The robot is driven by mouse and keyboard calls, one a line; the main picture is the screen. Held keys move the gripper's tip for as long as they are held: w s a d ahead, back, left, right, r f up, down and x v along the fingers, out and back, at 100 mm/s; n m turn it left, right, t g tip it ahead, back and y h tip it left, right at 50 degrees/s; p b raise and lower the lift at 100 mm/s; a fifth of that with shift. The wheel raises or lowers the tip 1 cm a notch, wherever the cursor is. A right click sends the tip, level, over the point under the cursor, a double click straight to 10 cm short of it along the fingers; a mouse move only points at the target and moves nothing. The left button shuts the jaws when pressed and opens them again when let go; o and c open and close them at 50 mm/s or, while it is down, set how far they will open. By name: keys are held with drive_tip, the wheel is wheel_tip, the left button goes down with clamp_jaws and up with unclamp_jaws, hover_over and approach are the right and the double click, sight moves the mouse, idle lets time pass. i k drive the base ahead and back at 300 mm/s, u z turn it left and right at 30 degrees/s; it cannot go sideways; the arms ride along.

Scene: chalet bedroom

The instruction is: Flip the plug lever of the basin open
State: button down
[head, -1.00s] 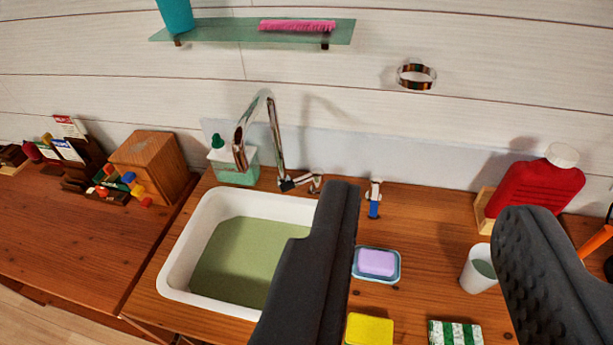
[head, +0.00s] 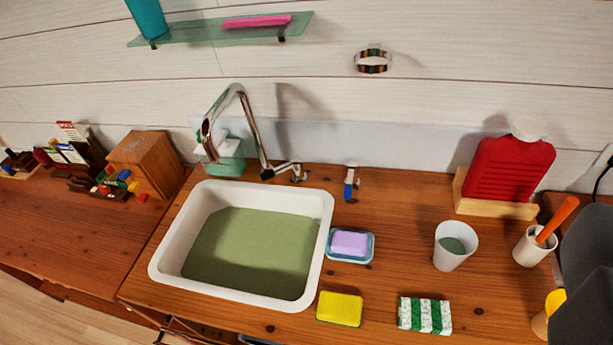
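The white basin (head: 171,252) is set in the wooden counter and holds greenish water. A small upright lever with a blue handle and a pale metal top (head: 351,182) stands on the counter behind the basin's right corner; I take it for the plug lever. The chrome tap (head: 252,125) arches over the basin's back left, with a small chrome handle (head: 297,170) at its foot. My gripper (head: 585,285) shows only as dark finger parts at the lower right edge, far right of the lever and apart from it. Its fingertip spacing is unclear.
Right of the basin are a purple soap in a blue dish (head: 350,245), a yellow sponge (head: 339,308), a green-white striped block (head: 425,315), a white cup (head: 455,245) and a red bottle (head: 507,174). A glass shelf (head: 210,31) hangs above. Counter around the lever is clear.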

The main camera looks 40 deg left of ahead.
sight(296, 163)
drive_tip(key=z, duration=1.85)
drive_tip(key=k, duration=1.1)
drive_tip(key=u, duration=2)
drive_tip(key=i, duration=0.5)
drive_tip(key=z, duration=0.1)
